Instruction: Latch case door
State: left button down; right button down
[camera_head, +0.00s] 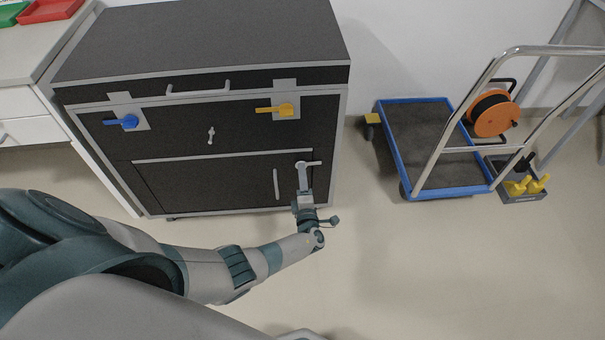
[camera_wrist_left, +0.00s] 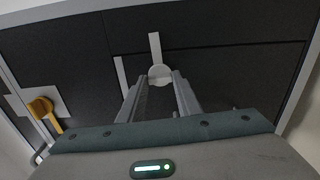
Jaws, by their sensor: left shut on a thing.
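The black case (camera_head: 225,110) with grey edges stands against the wall. Its lower door (camera_head: 225,185) lies flush with the front as far as I can see, with an upright bar handle (camera_head: 276,184). Right of that handle is a pale latch (camera_head: 314,163) with a round hub and a lever that points right in the head view. The latch (camera_wrist_left: 159,74) also shows between the finger ends in the left wrist view. My left gripper (camera_head: 304,176) is shut on the latch; the finger ends partly hide the grip. My right gripper is out of view.
A blue latch (camera_head: 123,122) and a yellow latch (camera_head: 286,109) sit on the upper front. A blue-edged trolley (camera_head: 387,150) with an orange cable reel (camera_head: 491,116) stands at the right. Open floor (camera_head: 430,260) lies in front. A worktop with trays (camera_head: 48,11) is at the left.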

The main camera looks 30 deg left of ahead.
pick_arm(q)
jog(key=shift+m, duration=0.4)
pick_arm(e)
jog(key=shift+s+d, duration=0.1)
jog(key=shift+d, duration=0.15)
pick_arm(q)
jog(key=c, duration=1.3)
grip_release()
jog(key=p+v, duration=0.3)
jog(key=v, duration=1.4)
jog(key=shift+s+d, duration=0.15)
jog(key=shift+d, duration=0.05)
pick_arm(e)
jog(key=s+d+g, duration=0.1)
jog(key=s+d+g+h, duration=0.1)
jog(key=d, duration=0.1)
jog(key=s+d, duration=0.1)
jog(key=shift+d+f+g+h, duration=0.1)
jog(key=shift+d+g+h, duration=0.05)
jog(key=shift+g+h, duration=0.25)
pick_arm(q)
jog(key=shift+p, duration=0.3)
